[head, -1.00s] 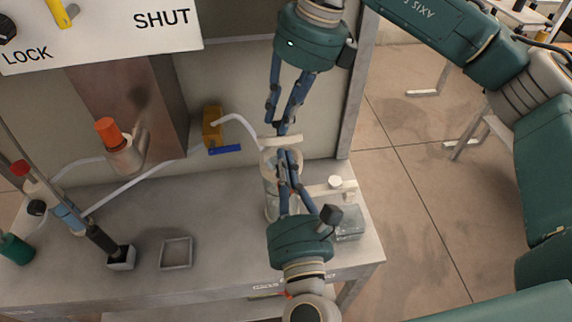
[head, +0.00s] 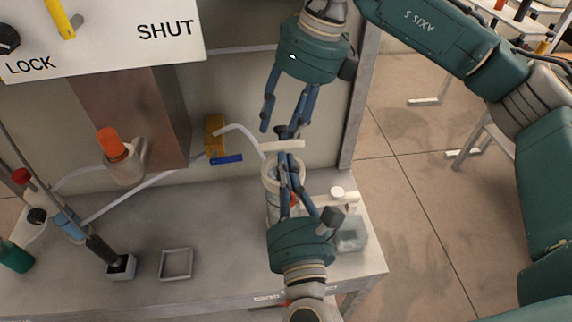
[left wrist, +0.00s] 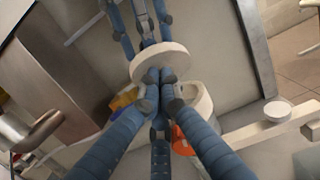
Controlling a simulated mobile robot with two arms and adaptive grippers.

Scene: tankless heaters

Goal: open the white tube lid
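The white tube lid (head: 285,146) is a pale disc, seen nearly edge-on in the head view, beyond the tube's rim. In the left wrist view the lid (left wrist: 160,60) is a round disc at my left fingertips. The white tube (head: 272,205) stands on the bench, its rim (left wrist: 197,104) apart from the lid and something orange-red showing by it. My left gripper (head: 285,157) has its fingertips together at the lid and appears to hold it; the exact contact is partly hidden. My right gripper (head: 283,128) is above, fingers spread, one tip close to the lid.
A clear box (head: 351,235) and a small white cap (head: 337,192) are right of the tube. A small square tray (head: 177,265) lies left on the bench. A yellow valve (head: 214,136) with a blue handle is behind, near an orange-capped fitting (head: 111,143).

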